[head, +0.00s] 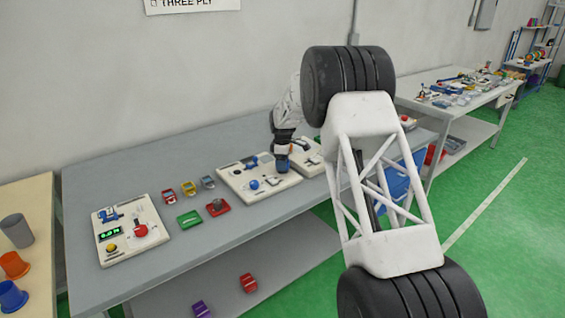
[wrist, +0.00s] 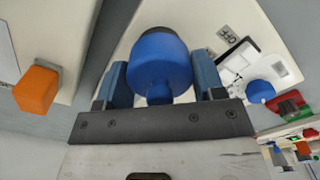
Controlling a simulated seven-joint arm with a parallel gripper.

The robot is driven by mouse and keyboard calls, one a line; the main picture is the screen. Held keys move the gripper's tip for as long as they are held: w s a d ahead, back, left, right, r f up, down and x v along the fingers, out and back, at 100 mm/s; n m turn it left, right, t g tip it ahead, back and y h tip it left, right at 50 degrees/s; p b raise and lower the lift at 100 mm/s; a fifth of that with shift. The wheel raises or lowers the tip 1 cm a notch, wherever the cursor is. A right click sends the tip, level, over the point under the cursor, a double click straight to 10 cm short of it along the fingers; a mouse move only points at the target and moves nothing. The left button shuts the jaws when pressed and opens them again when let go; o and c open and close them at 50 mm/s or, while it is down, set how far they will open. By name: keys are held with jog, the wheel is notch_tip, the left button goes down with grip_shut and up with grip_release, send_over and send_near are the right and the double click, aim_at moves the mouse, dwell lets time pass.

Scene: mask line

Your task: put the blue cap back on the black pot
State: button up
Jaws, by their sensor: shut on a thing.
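My gripper (head: 283,163) is low over the white board in the middle of the grey table. In the wrist view its two blue fingers (wrist: 160,80) are shut on the blue cap (wrist: 158,52), a round blue piece with a small knob toward the camera. A thin dark edge shows along the cap's far side; I cannot tell whether it is the black pot. The pot is not clearly visible, and I cannot tell whether the cap touches anything below.
A blue knob (wrist: 260,91) stands on a white board, with a red piece beside it. An orange block (wrist: 37,90) is on the other side. In the head view, a board with a green display (head: 112,234) and several small coloured pieces lie left of my gripper.

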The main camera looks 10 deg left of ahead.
dwell(0.7)
jog(key=o, duration=1)
jog(key=shift+o, duration=0.6)
jog(key=shift+r, duration=0.15)
jog(key=shift+r, duration=3.35)
jog(key=shift+c, duration=0.5)
grip_shut()
